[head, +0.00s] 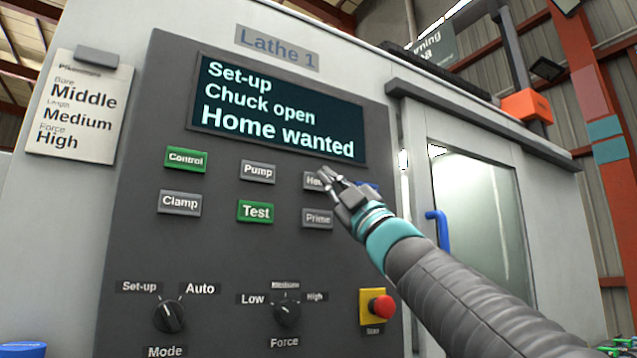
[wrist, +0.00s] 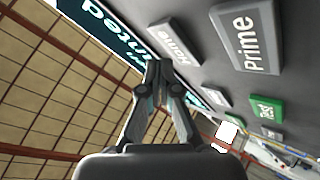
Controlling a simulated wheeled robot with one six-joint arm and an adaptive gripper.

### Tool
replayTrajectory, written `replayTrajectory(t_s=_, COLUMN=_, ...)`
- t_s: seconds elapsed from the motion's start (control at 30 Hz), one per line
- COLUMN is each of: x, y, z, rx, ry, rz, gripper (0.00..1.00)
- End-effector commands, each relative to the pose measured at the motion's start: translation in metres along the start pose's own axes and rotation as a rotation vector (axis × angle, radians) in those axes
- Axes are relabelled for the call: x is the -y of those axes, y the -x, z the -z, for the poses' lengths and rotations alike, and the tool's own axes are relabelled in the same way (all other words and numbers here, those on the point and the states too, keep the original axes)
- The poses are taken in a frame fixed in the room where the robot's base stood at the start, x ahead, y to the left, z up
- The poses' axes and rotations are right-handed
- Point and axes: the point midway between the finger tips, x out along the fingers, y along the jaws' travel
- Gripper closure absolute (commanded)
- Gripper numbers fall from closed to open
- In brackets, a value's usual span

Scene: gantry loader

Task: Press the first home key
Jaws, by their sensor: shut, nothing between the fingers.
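The grey Home key (head: 314,181) is at the top right of the key group on the dark control panel in the head view, partly hidden by my gripper (head: 325,174). The key also shows in the wrist view (wrist: 174,42), just beyond the fingertips. My gripper is shut and empty, its fingertips in front of the key's right part. I cannot tell whether they touch it. The display (head: 280,115) reads "Set-up", "Chuck open", "Home wanted". Only one Home key is in view.
The grey Prime key (head: 317,219) is just below Home. A red stop button (head: 382,306) and a blue door handle (head: 438,228) are lower right.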

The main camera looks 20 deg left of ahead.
Motion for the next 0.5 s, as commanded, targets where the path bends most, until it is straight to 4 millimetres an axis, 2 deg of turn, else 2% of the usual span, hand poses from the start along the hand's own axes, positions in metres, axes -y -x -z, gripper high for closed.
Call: replayTrajectory(t_s=0.5, x=0.0039, y=-0.0059, z=-0.0040, rx=0.000, ry=0.000, rz=0.000, gripper=1.00)
